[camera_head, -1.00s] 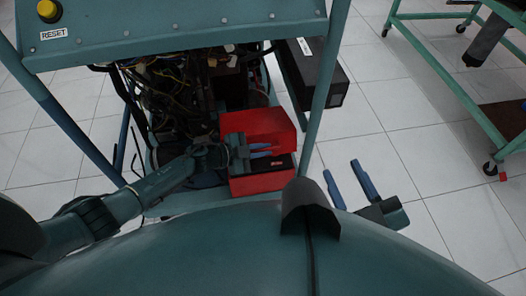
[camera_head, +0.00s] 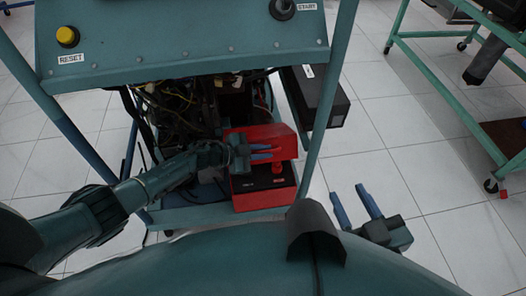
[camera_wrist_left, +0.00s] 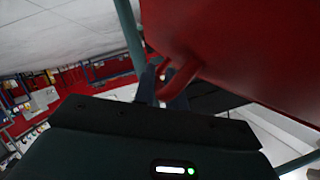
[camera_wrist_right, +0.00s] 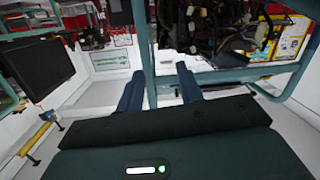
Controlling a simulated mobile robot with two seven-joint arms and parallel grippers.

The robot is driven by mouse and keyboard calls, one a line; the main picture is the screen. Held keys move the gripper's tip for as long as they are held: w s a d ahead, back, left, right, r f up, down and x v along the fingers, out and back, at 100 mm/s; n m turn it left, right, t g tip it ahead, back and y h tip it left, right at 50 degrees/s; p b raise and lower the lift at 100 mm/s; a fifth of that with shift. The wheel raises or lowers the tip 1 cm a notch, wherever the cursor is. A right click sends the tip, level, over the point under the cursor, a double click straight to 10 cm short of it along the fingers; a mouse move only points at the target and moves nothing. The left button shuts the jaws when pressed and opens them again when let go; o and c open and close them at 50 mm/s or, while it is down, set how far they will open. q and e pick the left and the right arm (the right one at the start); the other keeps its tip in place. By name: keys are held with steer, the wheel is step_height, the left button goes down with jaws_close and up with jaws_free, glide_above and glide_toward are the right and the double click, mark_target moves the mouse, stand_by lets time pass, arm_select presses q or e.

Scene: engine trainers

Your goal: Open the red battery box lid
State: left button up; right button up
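The red battery box (camera_head: 264,199) stands on the lower shelf of the engine trainer. Its red lid (camera_head: 272,136) is raised, and a dark inside with a red knob (camera_head: 278,168) shows below it. My left gripper (camera_head: 272,152) is at the lid's front, its blue fingers on either side of the lid's red handle. In the left wrist view the handle (camera_wrist_left: 182,78) passes between the fingers, under the large red lid (camera_wrist_left: 245,45). My right gripper (camera_head: 355,205) is open and empty, low over the floor to the right of the trainer.
The trainer's control panel (camera_head: 180,45) overhangs the box, with loose wiring (camera_head: 185,105) behind it. A slanted frame post (camera_head: 325,125) stands just right of the box, with a black case (camera_head: 318,95) beyond. A green cart (camera_head: 445,92) is at the right. White tiled floor lies clear between.

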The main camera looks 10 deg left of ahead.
arm_select(q)
steer(key=shift+o, duration=0.5)
steer(key=shift+r, duration=0.1)
